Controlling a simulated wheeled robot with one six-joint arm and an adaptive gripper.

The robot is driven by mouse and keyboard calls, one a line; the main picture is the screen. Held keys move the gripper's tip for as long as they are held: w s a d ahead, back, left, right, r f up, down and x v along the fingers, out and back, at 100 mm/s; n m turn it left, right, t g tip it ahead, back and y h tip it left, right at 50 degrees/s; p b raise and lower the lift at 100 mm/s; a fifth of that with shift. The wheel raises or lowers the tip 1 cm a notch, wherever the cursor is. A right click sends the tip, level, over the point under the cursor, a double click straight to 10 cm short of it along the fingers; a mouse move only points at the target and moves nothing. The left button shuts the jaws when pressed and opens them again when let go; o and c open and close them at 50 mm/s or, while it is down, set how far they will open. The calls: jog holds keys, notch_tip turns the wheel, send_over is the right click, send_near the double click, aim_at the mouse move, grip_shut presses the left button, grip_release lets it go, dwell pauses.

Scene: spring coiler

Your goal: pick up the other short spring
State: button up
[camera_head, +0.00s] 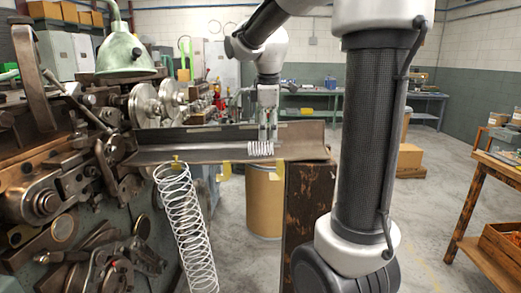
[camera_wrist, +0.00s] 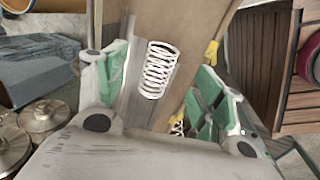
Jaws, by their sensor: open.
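A short white coil spring (camera_head: 261,148) lies on its side in the metal trough (camera_head: 200,152) of the coiling machine, near the trough's right end. It also shows in the wrist view (camera_wrist: 157,70), between my finger pads and farther from the camera than they are. My gripper (camera_head: 268,138) is open and empty, pointing down over the trough at the short spring. In the head view its fingertips overlap the spring's right part. I cannot tell whether they touch it. Only one short spring shows.
A long white spring (camera_head: 187,225) hangs in front of the trough. Yellow clips (camera_head: 226,171) sit along the trough's front edge. A brown drum (camera_head: 264,203) stands below. The green coiling machine (camera_head: 75,190) fills the left; a wooden workbench (camera_head: 487,205) stands right.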

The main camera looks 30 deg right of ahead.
aim_at(266, 144)
jog(key=x, duration=0.5)
jog(key=shift+a+f, duration=0.2)
jog(key=shift+f, duration=0.05)
jog(key=c, duration=1.1)
